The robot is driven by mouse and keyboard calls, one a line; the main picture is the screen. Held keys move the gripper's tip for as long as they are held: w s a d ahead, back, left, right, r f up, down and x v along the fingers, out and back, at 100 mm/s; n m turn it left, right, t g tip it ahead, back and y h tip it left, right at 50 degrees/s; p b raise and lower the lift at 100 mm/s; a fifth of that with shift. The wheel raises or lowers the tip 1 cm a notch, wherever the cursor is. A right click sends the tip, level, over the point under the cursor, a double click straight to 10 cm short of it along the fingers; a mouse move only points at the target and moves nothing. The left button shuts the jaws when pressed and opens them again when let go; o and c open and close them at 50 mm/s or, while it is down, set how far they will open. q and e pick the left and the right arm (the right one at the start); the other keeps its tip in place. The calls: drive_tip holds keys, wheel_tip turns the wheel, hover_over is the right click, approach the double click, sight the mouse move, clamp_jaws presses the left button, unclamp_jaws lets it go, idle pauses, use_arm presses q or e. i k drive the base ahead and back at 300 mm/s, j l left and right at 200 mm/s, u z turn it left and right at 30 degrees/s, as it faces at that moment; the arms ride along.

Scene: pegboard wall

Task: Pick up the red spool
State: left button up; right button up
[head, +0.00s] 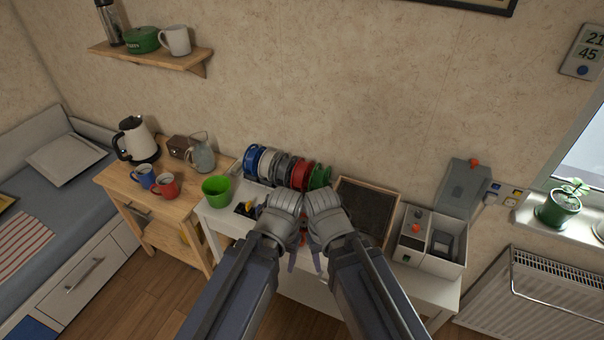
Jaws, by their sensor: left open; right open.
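The red spool (301,174) stands upright in a row of spools on the white table (222,226) against the wall. It is between a grey spool (283,168) and a green spool (320,177). My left gripper (291,262) and my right gripper (317,262) are side by side in front of the row, over the table. Both are open and apart from the red spool. My own wrists and forearms hide most of both grippers and the table middle. The lower part of the red spool is partly hidden behind my wrists.
Blue (254,160) and white (267,163) spools stand further left. A green bowl (216,191) is at the table's left end. A dark framed panel (362,212) and a grey box with compartments (430,240) are right of the spools. A wooden trolley (130,190) holds mugs and a kettle.

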sight(300, 176)
drive_tip(key=j+z, duration=0.15)
drive_tip(key=z, duration=0.25)
drive_tip(key=i+j+z, duration=0.1)
drive_tip(key=z, duration=0.35)
drive_tip(key=j+z, duration=0.25)
drive_tip(key=z, duration=0.15)
